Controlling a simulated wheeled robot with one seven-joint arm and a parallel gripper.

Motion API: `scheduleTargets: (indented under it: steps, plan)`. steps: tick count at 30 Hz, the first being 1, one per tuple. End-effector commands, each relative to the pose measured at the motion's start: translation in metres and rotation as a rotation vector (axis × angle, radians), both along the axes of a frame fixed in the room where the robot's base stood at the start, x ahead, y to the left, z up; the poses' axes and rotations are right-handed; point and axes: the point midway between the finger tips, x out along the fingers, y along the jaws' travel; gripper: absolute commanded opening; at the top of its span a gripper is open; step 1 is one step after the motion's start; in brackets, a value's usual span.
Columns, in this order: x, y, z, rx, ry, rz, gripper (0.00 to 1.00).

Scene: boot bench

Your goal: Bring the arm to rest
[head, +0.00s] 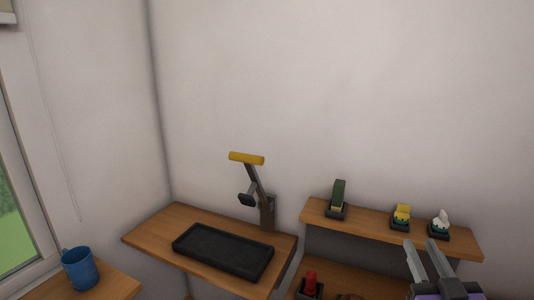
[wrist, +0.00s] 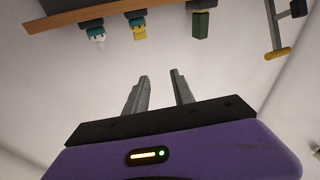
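My gripper (head: 423,243) shows at the lower right of the head view, its two grey fingers pointing up in front of the small wall shelf (head: 461,243). In the wrist view my gripper (wrist: 159,74) has its fingers apart with nothing between them, only pale wall behind. The purple housing fills the bottom of that view. The rest of my arm is out of view.
Small items in dark holders, one green (head: 339,193), one yellow (head: 402,214) and one white (head: 441,219), stand on the shelf. A yellow-handled lever (head: 246,158) stands behind a black tray (head: 195,232). A blue mug (head: 79,270) is at left. The wall above is clear.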

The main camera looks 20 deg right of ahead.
Motion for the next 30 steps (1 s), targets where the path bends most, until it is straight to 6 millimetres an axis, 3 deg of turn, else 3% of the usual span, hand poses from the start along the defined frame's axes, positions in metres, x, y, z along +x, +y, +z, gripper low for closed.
scheduleTargets:
  steps: [1, 9, 18, 24, 30]
  plan:
    - [-0.007, 0.021, -0.017, -0.002, 0.01, 0.036, 0.3]
    - [-0.052, 0.119, -0.071, 0.008, 0.03, 0.213, 0.3]
    - [-0.129, 0.209, -0.121, 0.084, 0.122, 0.391, 0.3]
    - [-0.186, 0.249, -0.156, 0.157, 0.261, 0.482, 0.3]
    - [-0.226, 0.267, -0.181, 0.204, 0.381, 0.529, 0.3]
